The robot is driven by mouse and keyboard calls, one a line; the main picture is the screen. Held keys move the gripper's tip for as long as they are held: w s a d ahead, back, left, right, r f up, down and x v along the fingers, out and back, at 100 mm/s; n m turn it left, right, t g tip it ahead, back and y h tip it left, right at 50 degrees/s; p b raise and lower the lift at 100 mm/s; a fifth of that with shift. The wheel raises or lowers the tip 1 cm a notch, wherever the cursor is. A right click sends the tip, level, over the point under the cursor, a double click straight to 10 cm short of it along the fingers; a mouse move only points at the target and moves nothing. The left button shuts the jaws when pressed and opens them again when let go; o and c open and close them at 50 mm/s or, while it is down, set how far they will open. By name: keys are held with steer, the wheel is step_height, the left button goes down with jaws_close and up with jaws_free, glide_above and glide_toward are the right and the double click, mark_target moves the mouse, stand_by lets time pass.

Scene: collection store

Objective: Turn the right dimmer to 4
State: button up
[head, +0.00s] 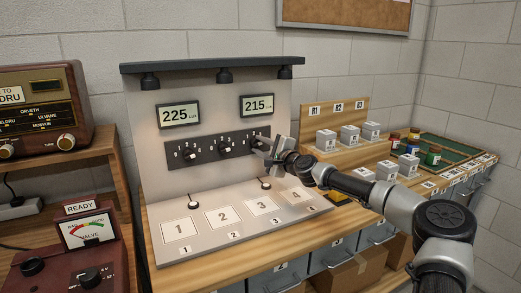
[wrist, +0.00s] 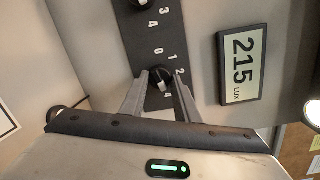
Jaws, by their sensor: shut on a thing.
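The right dimmer is a black round knob with a white pointer mark, seen in the wrist view (wrist: 160,74) on a dark strip with white numbers. My gripper (wrist: 162,88) has one finger on each side of this knob and is shut on it. In the wrist view 0, 1, 2 and 4 show around the knob; a finger seems to hide the 3. The white mark points to the lower side, near the 4, but its exact setting is hard to tell. In the head view my gripper (head: 262,146) covers most of the knob. The right display (head: 257,105) reads 215 lux.
Two other knobs, left (head: 175,152) and middle (head: 223,146), sit on the same dark strip (head: 205,150). The left display (head: 179,115) reads 225 lux. Numbered white pads lie below on the sloping board (head: 170,254). White blocks (head: 349,134) and small jars stand at right.

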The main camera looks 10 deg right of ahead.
stand_by(0.4)
steer(key=o, duration=1)
steer(key=shift+o, duration=0.2)
steer(key=p+v, duration=0.1)
steer(key=v, duration=1.6)
steer(key=shift+s, duration=0.15)
